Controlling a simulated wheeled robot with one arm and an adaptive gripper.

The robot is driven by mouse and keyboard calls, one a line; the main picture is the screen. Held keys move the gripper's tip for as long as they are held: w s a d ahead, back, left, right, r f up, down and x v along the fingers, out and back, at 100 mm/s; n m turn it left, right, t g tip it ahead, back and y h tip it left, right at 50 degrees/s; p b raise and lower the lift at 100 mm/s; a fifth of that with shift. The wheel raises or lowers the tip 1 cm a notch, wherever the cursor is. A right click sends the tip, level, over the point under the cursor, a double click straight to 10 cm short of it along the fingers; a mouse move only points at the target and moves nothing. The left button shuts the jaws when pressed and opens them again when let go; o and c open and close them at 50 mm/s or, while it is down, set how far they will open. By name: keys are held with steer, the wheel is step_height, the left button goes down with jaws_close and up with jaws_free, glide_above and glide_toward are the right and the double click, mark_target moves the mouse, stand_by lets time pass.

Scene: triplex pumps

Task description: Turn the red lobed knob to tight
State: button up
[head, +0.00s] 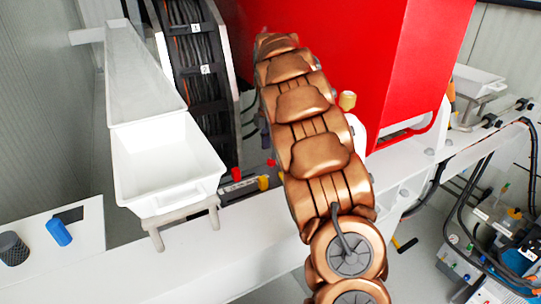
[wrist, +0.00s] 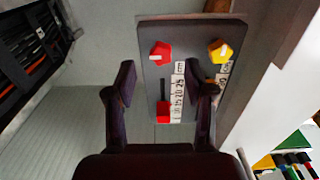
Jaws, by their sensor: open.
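In the wrist view a red lobed knob (wrist: 160,52) with a white pointer mark sits on a grey panel (wrist: 190,32). My gripper (wrist: 159,82) is open and empty, its two dark fingers apart. In the picture the knob lies just above and between the fingertips, and I see no contact. A white label strip with writing runs below and right of the knob, too small to read surely. In the head view my copper-coloured arm hides the gripper, and I cannot tell this knob apart there.
A yellow knob (wrist: 220,50) stands right of the red one, and a red block-like handle (wrist: 163,112) sits lower on the panel beside a dark slot. A white tray (head: 165,165) and large red housing (head: 350,45) flank my arm.

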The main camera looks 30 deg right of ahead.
mark_target(271, 160)
steer(key=shift+f+p, duration=0.35)
steer(key=shift+f, duration=1.4)
steer(key=shift+c, duration=0.3)
jaws_close()
